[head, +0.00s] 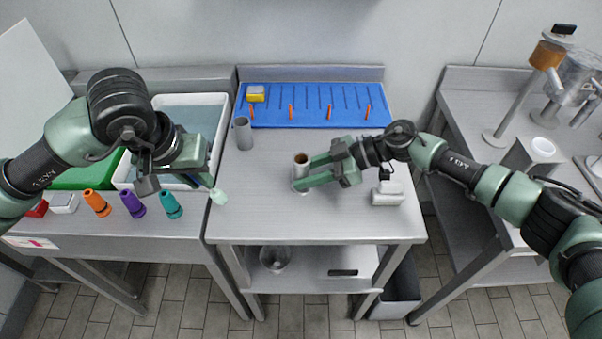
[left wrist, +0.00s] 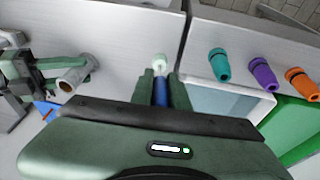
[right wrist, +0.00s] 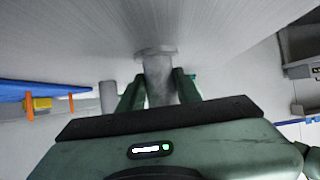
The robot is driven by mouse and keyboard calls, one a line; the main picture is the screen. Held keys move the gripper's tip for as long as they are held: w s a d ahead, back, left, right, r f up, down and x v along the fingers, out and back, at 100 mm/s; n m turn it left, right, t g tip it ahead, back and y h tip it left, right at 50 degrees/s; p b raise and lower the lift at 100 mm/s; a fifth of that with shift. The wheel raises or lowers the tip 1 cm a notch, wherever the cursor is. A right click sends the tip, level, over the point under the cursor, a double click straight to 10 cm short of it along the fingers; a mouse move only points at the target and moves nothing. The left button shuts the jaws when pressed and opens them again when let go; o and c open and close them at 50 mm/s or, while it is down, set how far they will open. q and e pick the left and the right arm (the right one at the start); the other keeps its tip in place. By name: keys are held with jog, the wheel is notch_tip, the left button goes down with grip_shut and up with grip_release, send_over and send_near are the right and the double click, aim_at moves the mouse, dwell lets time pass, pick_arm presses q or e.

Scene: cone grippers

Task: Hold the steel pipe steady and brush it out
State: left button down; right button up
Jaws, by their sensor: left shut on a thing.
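The steel pipe (head: 301,162) stands upright on the middle table, with a brownish opening at its top and a wider foot. My right gripper (head: 299,180) has its fingers on both sides of the pipe. The right wrist view shows the pipe (right wrist: 158,82) between the fingers, but whether they press on it is unclear. My left gripper (head: 205,180) is shut on the brush, whose pale green head (head: 218,196) points down near the table's left edge. The brush's blue handle (left wrist: 161,92) shows between the fingers in the left wrist view. The brush is apart from the pipe.
A second grey cylinder (head: 243,134) stands at the back left of the table. A blue mat (head: 310,118) with orange pegs and a yellow block lies behind. A white block (head: 387,194) is at the right. The table's front middle is clear.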

jog(key=o, duration=0.4)
grip_shut()
jog(key=shift+n+g, duration=0.8)
jog(key=shift+f, duration=0.1)
jog(key=shift+m+t, duration=1.6)
